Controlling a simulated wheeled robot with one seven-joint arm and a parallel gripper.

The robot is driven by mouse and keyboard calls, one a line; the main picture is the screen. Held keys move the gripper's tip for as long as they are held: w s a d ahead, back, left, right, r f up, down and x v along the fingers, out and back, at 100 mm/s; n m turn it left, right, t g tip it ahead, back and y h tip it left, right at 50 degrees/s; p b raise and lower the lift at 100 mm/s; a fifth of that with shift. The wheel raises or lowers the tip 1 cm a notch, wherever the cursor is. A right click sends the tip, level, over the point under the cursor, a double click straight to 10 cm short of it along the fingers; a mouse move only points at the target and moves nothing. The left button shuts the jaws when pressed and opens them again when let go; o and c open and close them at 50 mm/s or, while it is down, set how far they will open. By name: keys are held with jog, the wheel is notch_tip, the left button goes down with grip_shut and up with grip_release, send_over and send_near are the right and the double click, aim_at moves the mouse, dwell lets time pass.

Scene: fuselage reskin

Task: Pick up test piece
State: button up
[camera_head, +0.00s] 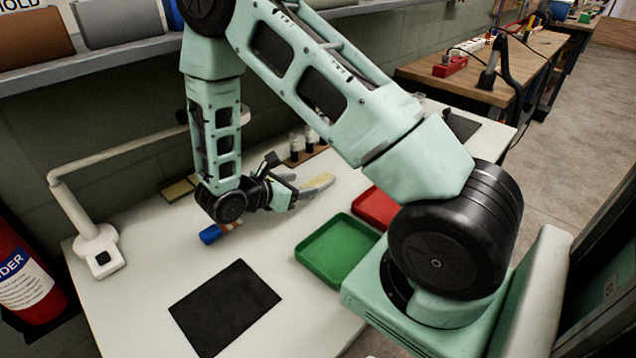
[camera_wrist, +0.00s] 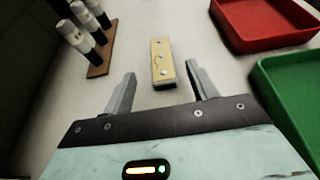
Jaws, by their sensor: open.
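The test piece, which I take to be the yellowish bar with small round marks (camera_wrist: 163,62), lies flat on the white table just beyond my gripper. In the head view a tan bar (camera_head: 318,185) shows beside the fingertips. My gripper (camera_wrist: 161,75) is open, with one finger to each side of the bar's near end in the wrist view. The fingers look apart from the bar. My gripper also shows in the head view (camera_head: 292,188), low over the table. The arm hides part of the table there.
A green tray (camera_head: 338,250) and a red tray (camera_head: 374,207) stand to the right. Several bottles stand on a brown rack (camera_wrist: 102,58) at the left. A black mat (camera_head: 225,308) and a blue-orange cylinder (camera_head: 211,234) lie on the table (camera_head: 130,300).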

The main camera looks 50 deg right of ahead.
aim_at(320, 179)
jog(key=x, duration=0.2)
jog(key=shift+d+f, duration=0.2)
jog(key=shift+d, duration=0.05)
jog(key=p+x, duration=0.1)
jog(key=x, duration=0.3)
jog(key=shift+s+d+r, duration=0.15)
jog(key=shift+s, duration=0.05)
jog(key=shift+d, duration=0.45)
jog(key=c, duration=1.1)
